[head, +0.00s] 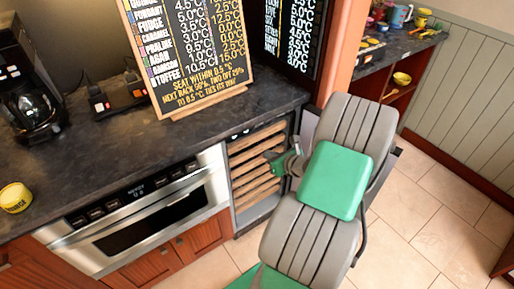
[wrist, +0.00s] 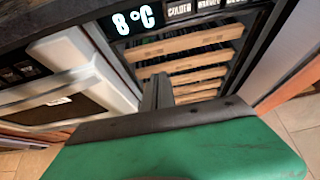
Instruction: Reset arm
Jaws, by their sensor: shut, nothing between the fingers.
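My gripper (head: 280,162) is shut and empty in front of the wooden-shelved cooler (head: 234,149). In the wrist view its fingers (wrist: 157,92) are together, pointing at the cooler's racks (wrist: 190,62), with nothing between them. My grey and green arm is bent and hides the cooler's right side in the head view. The steel microwave drawer (head: 150,222) is under the counter to the left of the cooler, and its front looks closed or nearly so. Its steel front also shows at the left of the wrist view (wrist: 75,65).
The dark counter (head: 120,150) holds a coffee maker (head: 27,85), a menu board (head: 190,50) and a yellow bowl (head: 15,197). A wooden post (head: 345,55) and a shelf unit with cups stand beyond my arm. Tiled floor (head: 445,200) is clear at the right.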

